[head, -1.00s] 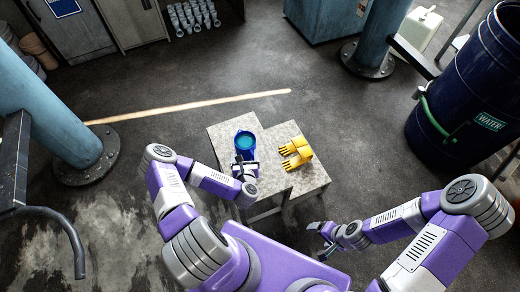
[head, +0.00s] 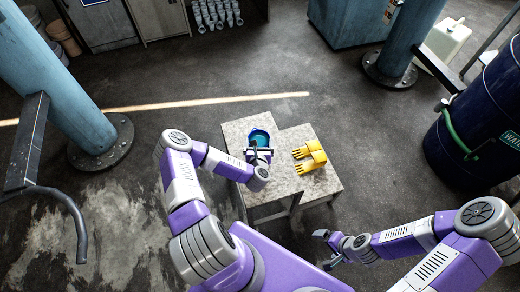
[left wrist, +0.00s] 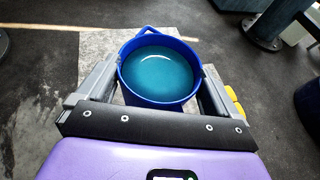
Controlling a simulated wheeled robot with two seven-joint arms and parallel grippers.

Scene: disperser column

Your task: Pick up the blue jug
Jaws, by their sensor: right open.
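The blue jug (head: 259,135) stands upright on the left part of the small speckled table (head: 233,131). In the left wrist view the jug (left wrist: 160,75) is open-topped, with blue-green inside and a handle loop at its far side. My left gripper (head: 258,152) reaches in from the near side. Its two fingers lie one on each side of the jug; they look open, with a narrow gap at the left, and contact at the right is unclear. The fingertips are partly hidden behind the rim. My right gripper (head: 332,246) is open and empty, right of the table.
Yellow gloves (head: 310,157) lie on the table to the right of the jug. A blue pillar (head: 75,85) stands at the left, another (head: 412,40) at the back right. A dark blue water barrel (head: 485,125) stands at the right. The floor around the table is clear.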

